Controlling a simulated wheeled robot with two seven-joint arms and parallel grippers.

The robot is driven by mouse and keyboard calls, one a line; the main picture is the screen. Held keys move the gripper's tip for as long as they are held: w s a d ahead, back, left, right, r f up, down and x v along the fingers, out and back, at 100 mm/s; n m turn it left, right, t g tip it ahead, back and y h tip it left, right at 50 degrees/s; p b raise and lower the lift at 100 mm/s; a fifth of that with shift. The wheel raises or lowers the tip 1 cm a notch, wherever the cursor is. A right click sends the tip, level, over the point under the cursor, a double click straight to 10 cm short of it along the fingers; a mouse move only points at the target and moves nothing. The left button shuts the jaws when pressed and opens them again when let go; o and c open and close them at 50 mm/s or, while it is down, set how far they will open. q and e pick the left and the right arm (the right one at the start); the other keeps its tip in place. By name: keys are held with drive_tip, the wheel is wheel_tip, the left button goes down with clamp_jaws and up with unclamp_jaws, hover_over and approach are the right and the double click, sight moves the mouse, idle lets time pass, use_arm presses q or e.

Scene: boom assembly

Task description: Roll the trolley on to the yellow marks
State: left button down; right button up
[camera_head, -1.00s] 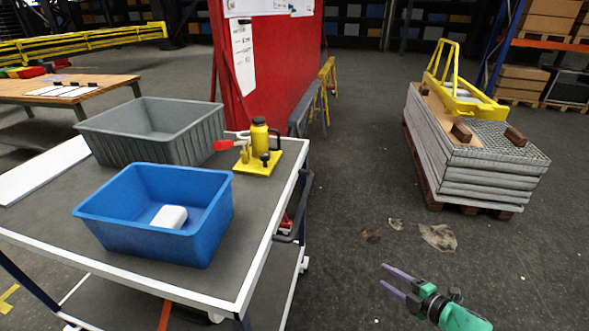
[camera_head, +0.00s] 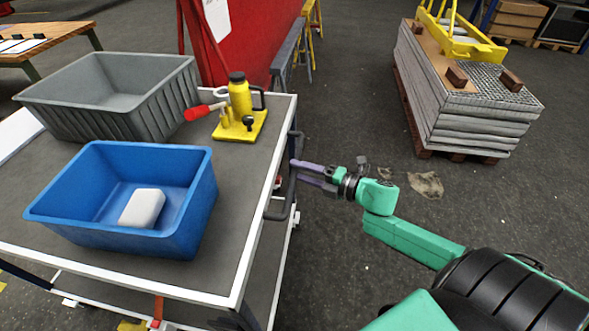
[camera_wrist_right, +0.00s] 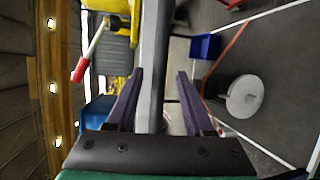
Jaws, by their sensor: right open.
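The trolley (camera_head: 225,277) has a grey top with white edges and stands at the left and middle of the head view. Its dark handle (camera_head: 290,192) sticks out from the right side. My right gripper (camera_head: 299,171) is at this handle with its purple fingers open. In the right wrist view a grey bar (camera_wrist_right: 156,55), which looks like the handle, runs between the open fingers (camera_wrist_right: 160,75); I cannot tell whether they touch it. Small yellow marks (camera_head: 3,286) show on the floor at the lower left edge. My left gripper is not in view.
On the trolley are a blue bin (camera_head: 85,227) with a white block (camera_head: 142,208), a grey bin (camera_head: 70,100) and a yellow jack (camera_head: 240,108). A red panel (camera_head: 250,40) stands behind. A pallet stack (camera_head: 465,115) is at the right.

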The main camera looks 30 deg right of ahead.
drive_tip(key=shift+x, duration=1.15)
drive_tip(key=shift+s+a, duration=0.1)
clamp_jaws()
idle(0.4)
